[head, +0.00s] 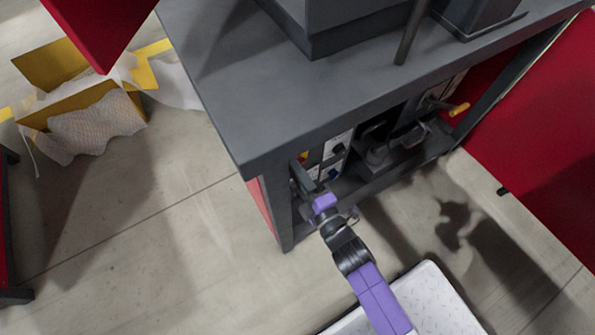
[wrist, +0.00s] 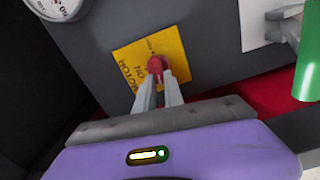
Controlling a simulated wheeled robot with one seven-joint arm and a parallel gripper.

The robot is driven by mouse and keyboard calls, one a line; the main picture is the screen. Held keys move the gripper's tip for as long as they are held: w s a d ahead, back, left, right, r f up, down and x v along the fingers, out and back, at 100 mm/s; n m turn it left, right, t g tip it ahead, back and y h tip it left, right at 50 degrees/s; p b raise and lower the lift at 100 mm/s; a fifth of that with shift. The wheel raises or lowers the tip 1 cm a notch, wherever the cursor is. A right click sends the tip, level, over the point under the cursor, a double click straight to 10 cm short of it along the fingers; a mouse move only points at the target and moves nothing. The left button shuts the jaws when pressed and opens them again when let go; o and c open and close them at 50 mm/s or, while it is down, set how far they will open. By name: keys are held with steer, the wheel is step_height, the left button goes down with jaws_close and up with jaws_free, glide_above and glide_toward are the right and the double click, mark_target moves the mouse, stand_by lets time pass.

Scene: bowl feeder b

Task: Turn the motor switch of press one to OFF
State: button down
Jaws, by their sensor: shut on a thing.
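The motor switch is a red knob (wrist: 156,66) on a yellow plate (wrist: 173,45) in the wrist view. The plate carries the words MOTOR and ON, seen at a slant, with small print near its upper edge. My gripper (wrist: 159,80) is shut on the red knob, with one grey finger on each side of it. The fingers hide part of the knob and plate, and I cannot tell exactly where the knob points. In the head view my purple wrist (head: 325,203) reaches under the front edge of the grey bench (head: 265,105), and the knob is hidden there.
In the wrist view a round dial (wrist: 58,6) is upper left. A white plate (wrist: 258,30) and a green cylinder (wrist: 308,65) are at right. A yellow box (head: 75,105) lies on the floor at left.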

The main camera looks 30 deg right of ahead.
steer(key=shift+f+n+b, duration=0.15)
steer(key=shift+n+b, duration=0.15)
steer(key=shift+n, duration=0.4)
steer(key=shift+a, duration=0.1)
steer(key=c, duration=1.4)
jaws_free()
steer(key=shift+c, duration=0.2)
steer(key=shift+s, duration=0.15)
steer(key=s+p, duration=0.1)
steer(key=s, duration=0.6)
steer(key=shift+s+p, duration=0.3)
